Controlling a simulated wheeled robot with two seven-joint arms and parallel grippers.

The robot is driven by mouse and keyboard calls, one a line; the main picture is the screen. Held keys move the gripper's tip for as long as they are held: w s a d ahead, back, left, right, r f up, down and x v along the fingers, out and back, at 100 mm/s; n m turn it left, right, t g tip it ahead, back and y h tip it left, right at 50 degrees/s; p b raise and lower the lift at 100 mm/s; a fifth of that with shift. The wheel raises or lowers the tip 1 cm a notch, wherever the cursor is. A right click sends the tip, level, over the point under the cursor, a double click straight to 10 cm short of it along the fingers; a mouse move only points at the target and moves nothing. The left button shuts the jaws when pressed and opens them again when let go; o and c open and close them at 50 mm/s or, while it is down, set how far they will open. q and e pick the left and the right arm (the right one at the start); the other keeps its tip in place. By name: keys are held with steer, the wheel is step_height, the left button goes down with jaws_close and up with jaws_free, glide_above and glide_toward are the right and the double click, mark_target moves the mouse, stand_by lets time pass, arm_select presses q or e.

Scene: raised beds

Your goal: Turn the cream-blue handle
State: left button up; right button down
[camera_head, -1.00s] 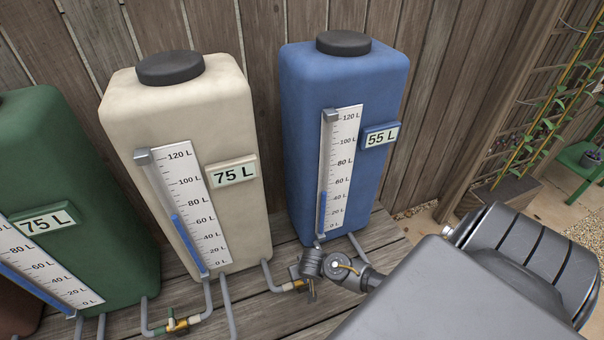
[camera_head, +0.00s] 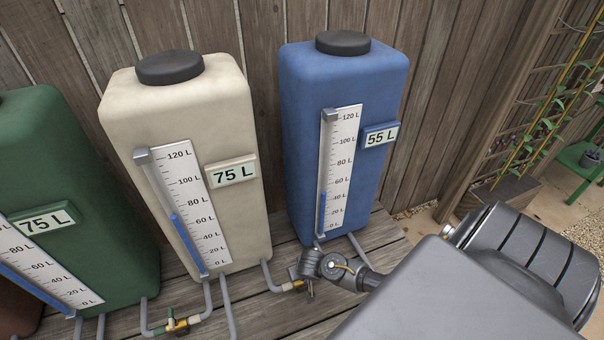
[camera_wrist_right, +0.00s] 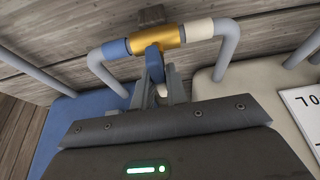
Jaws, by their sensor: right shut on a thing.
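The cream-blue handle (camera_wrist_right: 154,64) hangs from a brass valve (camera_wrist_right: 158,37) in the right wrist view. Its upper part is blue and its tip cream. The valve sits on a grey pipe between a blue band and a cream band. My right gripper (camera_wrist_right: 158,88) is shut on the handle, one finger on each side. In the head view my right gripper (camera_head: 306,277) is at this valve, low between the cream tank (camera_head: 118,120) and the blue tank (camera_head: 300,80), and hides most of it. My left gripper is not in view.
The cream tank's display (camera_head: 232,174) reads 75 L and the blue tank's display (camera_head: 381,136) reads 55 L. A green tank (camera_head: 110,230) stands at left. Another valve (camera_head: 178,322) sits on the pipe between the green and cream tanks. A wooden fence stands behind.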

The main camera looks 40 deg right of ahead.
steer(key=n+y+p, duration=0.1)
steer(key=n+p, duration=0.1)
steer(key=n, duration=0.1)
steer(key=shift+d+r, duration=0.1)
steer(key=shift+n+y, duration=0.4)
steer(key=shift+n, duration=0.6)
steer(key=n+y, duration=0.1)
steer(key=n, duration=0.1)
steer(key=shift+n+p, duration=0.3)
steer(key=shift+p, duration=0.05)
steer(key=shift+n+y, duration=0.4)
steer(key=shift+n, duration=0.6)
steer(key=n, duration=0.1)
steer(key=n+b, duration=0.1)
steer(key=shift+f+n+g+y, duration=0.2)
steer(key=shift+n+g+y, duration=0.1)
steer(key=shift+g+y, duration=0.1)
steer(key=shift+n+g+y+b, duration=0.35)
steer(key=shift+n+b, duration=0.25)
steer(key=shift+n, duration=0.55)
steer(key=shift+n+g+y+b, duration=0.3)
steer(key=shift+n+b, duration=0.25)
steer(key=shift+n, duration=0.6)
